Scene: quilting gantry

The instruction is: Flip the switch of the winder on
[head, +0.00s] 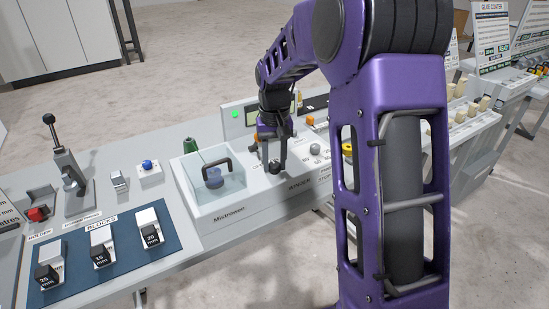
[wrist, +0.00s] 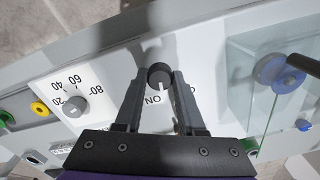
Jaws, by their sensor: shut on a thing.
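The winder's switch is a round black knob with a white pointer mark (wrist: 159,74) on a light panel (wrist: 205,45). In the wrist view it sits between my fingertips, and its mark points down the picture, close to the upside-down word ON. A second label to the right is mostly hidden by a finger. My gripper (wrist: 159,78) is shut on the knob. In the head view my gripper (head: 273,163) reaches down onto the dark knob (head: 275,168), above the WINDER lettering on the panel's front.
A grey dial (head: 315,149) with numbers is to the right, also in the wrist view (wrist: 74,106). A green light (head: 235,114) shows behind. Blocks lie on a blue mat (head: 75,271) at left.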

